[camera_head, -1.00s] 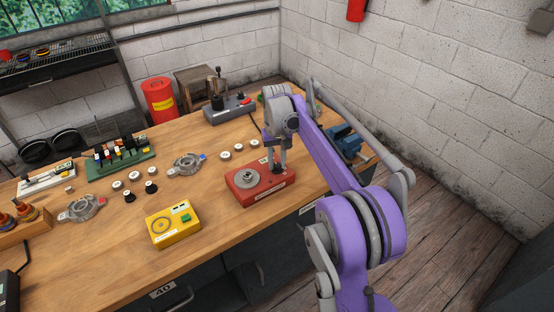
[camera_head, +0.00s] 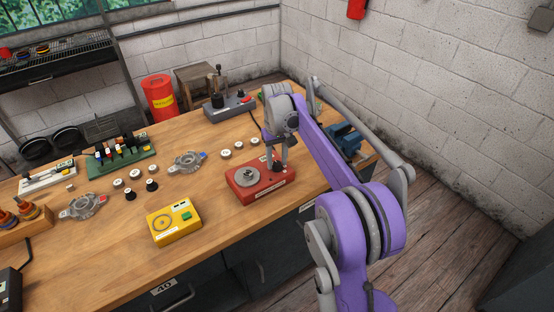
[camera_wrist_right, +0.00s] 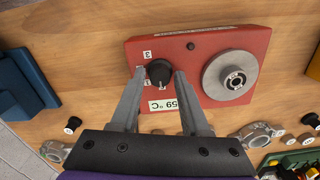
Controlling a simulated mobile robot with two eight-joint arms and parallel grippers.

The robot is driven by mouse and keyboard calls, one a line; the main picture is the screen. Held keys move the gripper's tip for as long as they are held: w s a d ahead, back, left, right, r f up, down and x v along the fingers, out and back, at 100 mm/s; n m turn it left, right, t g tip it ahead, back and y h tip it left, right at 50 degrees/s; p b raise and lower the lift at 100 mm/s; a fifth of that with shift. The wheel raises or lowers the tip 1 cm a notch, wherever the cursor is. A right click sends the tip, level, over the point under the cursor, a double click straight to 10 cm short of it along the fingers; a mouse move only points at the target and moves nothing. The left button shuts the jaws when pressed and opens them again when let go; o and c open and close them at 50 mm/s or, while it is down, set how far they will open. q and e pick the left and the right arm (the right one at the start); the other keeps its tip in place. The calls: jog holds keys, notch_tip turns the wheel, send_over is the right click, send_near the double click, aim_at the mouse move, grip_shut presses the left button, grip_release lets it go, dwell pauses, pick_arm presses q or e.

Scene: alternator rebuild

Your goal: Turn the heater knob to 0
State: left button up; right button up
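The heater is a red box (camera_head: 246,193) near the right front of the bench, with a round grey metal plate (camera_wrist_right: 230,78) on top. Its black knob (camera_wrist_right: 159,70) shows in the right wrist view, with small white number labels around it. A display (camera_wrist_right: 163,105) on the box reads 59 °C. My right gripper (camera_wrist_right: 161,74) is over the box, one fingertip on each side of the knob. The fingers appear to touch the knob's sides. In the head view the gripper (camera_head: 277,160) partly hides the knob. My left gripper is not in view.
A yellow box with a green button (camera_head: 174,222) stands left of the heater. A blue vise (camera_head: 343,138) is at the right edge. The bench's front edge is close.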

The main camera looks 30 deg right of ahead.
aim_at(277, 163)
jog(key=shift+o, duration=0.9)
notch_tip(277, 163, up, 11)
jog(key=p, duration=0.1)
jog(key=shift+f, duration=0.1)
